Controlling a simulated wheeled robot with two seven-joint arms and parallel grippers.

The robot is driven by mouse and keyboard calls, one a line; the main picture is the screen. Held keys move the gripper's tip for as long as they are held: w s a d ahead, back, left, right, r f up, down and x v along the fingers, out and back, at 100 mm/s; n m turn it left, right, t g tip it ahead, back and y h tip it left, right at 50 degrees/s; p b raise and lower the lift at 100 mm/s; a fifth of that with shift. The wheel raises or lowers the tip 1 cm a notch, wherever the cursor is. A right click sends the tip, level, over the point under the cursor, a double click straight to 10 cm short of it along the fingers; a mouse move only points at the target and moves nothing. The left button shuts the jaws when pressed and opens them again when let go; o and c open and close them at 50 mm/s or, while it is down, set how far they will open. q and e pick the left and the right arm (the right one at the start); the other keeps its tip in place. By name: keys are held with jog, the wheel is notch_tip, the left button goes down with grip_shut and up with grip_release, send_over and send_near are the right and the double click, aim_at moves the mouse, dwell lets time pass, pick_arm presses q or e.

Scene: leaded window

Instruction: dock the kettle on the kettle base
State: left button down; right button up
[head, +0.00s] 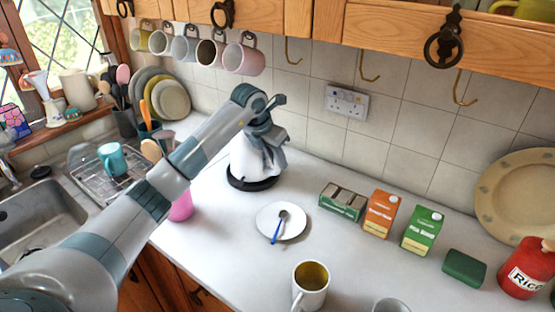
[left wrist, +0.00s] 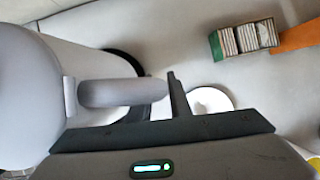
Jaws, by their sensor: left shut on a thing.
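The white kettle (head: 243,160) stands upright over the round black kettle base (head: 252,184) on the worktop, near the back wall. The base's rim shows below the kettle; I cannot tell whether the kettle is fully seated or slightly above it. My left gripper (head: 266,138) is shut on the kettle's handle, on its right side. In the left wrist view the pale kettle (left wrist: 30,90) fills the left, its handle (left wrist: 120,94) reaches to the dark gripper finger, and a dark arc of the base (left wrist: 128,60) shows behind. My right gripper is not in view.
A white saucer (head: 290,228) with a blue-handled spoon (head: 279,226) lies in front. A green box of packets (head: 342,203), an orange carton (head: 381,214) and a green carton (head: 422,231) stand to the right. Mugs (head: 243,59) hang above. A pink cup (head: 181,207) is partly behind my arm.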

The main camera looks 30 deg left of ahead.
pick_arm(q)
jog(key=shift+r, duration=0.2)
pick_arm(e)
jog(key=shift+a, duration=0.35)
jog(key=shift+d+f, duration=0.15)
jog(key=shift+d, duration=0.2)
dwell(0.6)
pick_arm(q)
jog(key=shift+f+b, duration=0.6)
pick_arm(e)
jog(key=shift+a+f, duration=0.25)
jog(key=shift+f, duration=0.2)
